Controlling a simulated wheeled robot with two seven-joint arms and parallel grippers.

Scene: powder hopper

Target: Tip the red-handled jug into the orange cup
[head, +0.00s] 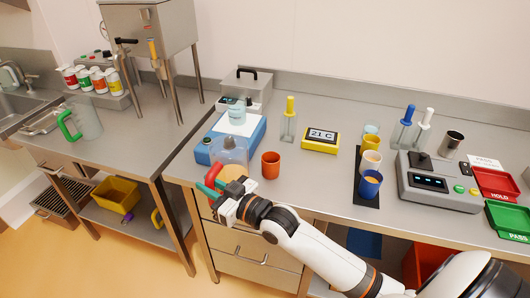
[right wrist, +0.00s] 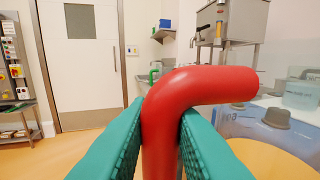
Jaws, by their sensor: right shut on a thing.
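My right gripper (head: 216,189) is shut on the red handle (right wrist: 160,120) of a clear jug (head: 232,158). In the right wrist view the handle stands between the teal fingers. The jug holds yellow-orange contents (right wrist: 268,156) and is at the bench's front edge, in front of the blue scale; I cannot tell whether it touches the bench. It looks roughly upright. The orange cup (head: 270,165) stands upright on the bench, just right of the jug and apart from it. My left gripper is not in view.
The blue scale (head: 250,141) stands behind the jug. Several cups stand on a black mat (head: 367,195). Bench is clear between cup and mat.

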